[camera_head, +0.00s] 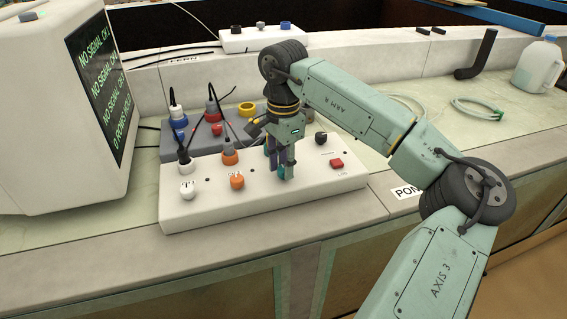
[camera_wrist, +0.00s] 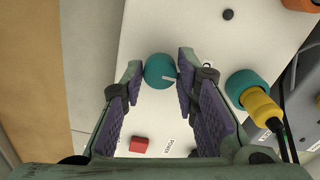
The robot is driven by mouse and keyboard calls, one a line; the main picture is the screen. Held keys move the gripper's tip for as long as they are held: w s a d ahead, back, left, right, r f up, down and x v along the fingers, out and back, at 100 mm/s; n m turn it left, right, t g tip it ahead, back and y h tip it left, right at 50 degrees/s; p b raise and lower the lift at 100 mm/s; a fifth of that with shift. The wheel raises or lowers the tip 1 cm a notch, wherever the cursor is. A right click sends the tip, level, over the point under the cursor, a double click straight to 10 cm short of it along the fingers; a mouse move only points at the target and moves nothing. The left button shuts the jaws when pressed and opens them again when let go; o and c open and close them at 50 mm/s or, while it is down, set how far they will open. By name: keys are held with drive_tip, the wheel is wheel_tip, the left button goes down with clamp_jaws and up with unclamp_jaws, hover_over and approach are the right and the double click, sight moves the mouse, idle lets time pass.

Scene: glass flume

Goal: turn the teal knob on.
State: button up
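The teal knob (camera_wrist: 158,68) is round, with a white pointer mark toward the lower right in the wrist view. It sits on a white control box (camera_head: 215,207). My gripper (camera_head: 284,172) is down at the box, its fingers pointing at the panel. In the wrist view my gripper (camera_wrist: 161,66) is open, with one purple-padded finger on each side of the knob. The right fingertip is very close to the knob; I cannot tell whether it touches. In the head view my fingers mostly hide the knob.
A teal socket with a yellow plug (camera_wrist: 259,103) is near my right finger. A monitor (camera_head: 60,110) stands left.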

clamp_jaws()
drive_tip(key=shift+m, duration=0.3)
drive_tip(key=m+b, duration=0.1)
drive_tip(key=m, duration=0.1)
drive_tip(key=shift+f+m, duration=0.1)
drive_tip(key=shift+m, duration=0.3)
drive_tip(key=m+b, duration=0.2)
drive_tip(key=m, duration=0.2)
drive_tip(key=shift+m, duration=0.3)
drive_tip(key=m+b, duration=0.1)
drive_tip(key=m, duration=0.4)
drive_tip(key=shift+m+b, duration=0.5)
drive_tip(key=shift+m, duration=1.9)
